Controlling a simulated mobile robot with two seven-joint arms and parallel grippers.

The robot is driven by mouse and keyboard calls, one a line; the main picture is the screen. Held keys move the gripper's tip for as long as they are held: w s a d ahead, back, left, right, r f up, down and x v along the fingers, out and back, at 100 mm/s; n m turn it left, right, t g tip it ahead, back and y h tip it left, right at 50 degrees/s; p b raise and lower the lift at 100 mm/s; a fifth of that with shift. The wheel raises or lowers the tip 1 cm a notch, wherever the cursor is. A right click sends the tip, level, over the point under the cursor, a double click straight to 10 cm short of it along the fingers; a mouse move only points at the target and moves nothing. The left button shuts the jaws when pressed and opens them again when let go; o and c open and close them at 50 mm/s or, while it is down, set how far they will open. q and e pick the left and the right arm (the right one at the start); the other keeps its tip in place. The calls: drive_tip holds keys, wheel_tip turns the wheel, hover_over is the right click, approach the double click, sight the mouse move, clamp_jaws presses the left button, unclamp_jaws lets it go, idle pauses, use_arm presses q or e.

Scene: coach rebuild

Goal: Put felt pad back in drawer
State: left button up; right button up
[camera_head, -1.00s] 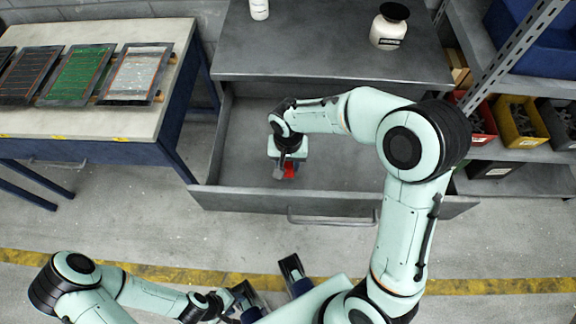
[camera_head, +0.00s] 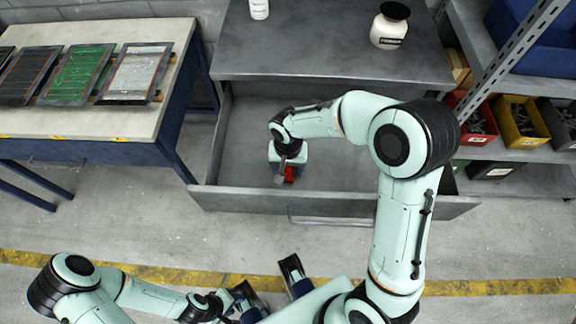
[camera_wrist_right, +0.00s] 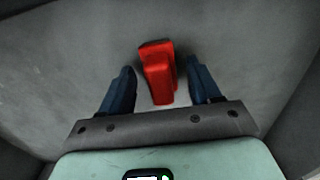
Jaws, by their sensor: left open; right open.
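The drawer (camera_head: 345,165) is pulled open below the grey cabinet top. A small red block-shaped piece, which I take to be the felt pad (camera_head: 290,174), is inside it. In the right wrist view the red pad (camera_wrist_right: 158,75) has a raised part on top and lies on or just above the drawer floor; I cannot tell which. My right gripper (camera_head: 287,178) reaches down into the drawer. Its open fingers (camera_wrist_right: 157,88) stand either side of the pad, with gaps showing. My left gripper (camera_head: 272,287) is open and empty, outside in front of the drawer.
A workbench (camera_head: 75,122) with several framed panels stands at left. A white jar (camera_head: 389,28) and a white bottle (camera_head: 259,9) stand on the cabinet top. A shelf with bins (camera_head: 520,122) is at right. The drawer's right part is clear.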

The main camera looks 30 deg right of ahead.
wheel_tip(320, 180, up, 12)
drive_tip(key=p, duration=0.1)
drive_tip(key=shift+r+p, duration=0.15)
drive_tip(key=shift+p, duration=0.25)
drive_tip(key=shift+r, duration=0.1)
